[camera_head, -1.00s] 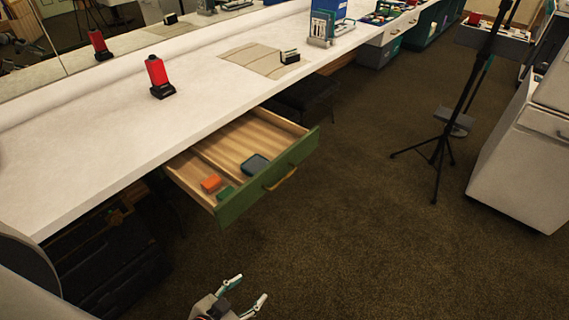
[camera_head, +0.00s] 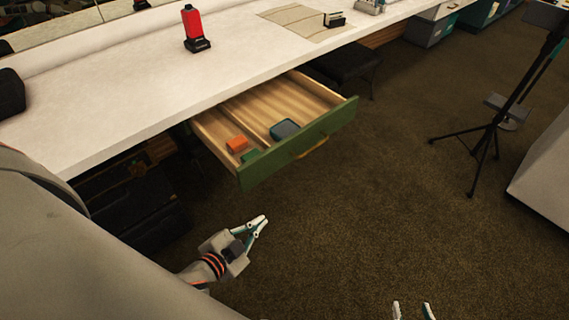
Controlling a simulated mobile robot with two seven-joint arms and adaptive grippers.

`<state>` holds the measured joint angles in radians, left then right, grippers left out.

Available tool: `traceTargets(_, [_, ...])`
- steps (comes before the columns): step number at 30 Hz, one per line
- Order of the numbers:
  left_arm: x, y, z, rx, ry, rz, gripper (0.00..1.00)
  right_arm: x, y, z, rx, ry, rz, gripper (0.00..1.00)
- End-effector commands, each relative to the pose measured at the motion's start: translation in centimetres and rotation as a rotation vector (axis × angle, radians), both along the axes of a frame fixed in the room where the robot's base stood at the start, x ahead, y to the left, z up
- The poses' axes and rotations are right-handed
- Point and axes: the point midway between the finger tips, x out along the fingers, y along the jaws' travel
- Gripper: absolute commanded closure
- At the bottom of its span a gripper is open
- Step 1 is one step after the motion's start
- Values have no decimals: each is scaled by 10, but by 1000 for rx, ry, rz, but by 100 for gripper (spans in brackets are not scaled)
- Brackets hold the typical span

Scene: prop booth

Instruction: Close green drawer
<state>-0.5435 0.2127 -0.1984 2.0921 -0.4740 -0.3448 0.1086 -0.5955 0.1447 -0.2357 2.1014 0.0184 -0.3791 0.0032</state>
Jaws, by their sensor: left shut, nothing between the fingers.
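The green drawer (camera_head: 275,160) is pulled out from under the white counter. My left gripper (camera_head: 264,222) is shut and empty, in front of and below the drawer's left end in the picture, apart from the drawer front. My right gripper (camera_head: 414,308) shows only its fingertips at the bottom edge; they are spread apart with nothing visible between them.
The white counter (camera_head: 120,115) carries a red bottle on a black base (camera_head: 193,28) and a beige mat (camera_head: 305,22). A black tripod (camera_head: 485,140) and a pale cabinet (camera_head: 545,165) stand at the right. Carpet (camera_head: 385,200) in front of the drawer is clear.

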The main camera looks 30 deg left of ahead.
Motion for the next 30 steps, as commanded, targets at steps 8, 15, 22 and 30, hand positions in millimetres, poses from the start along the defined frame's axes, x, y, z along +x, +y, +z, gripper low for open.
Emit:
traceTargets(8, [37,22,9,445,-233,-119,100,-4,17,-38,45,11,13,60])
traceTargets(15, [53,16,28,750,-405,-212,100,-5,25,-51,75,23,16,60])
traceTargets(22, [60,11,45,867,-485,-239,100,-1,27,-46,85,12,16,60])
traceTargets(30, [85,8,61,874,-509,-227,100,-2,11,-45,17,16,24,60])
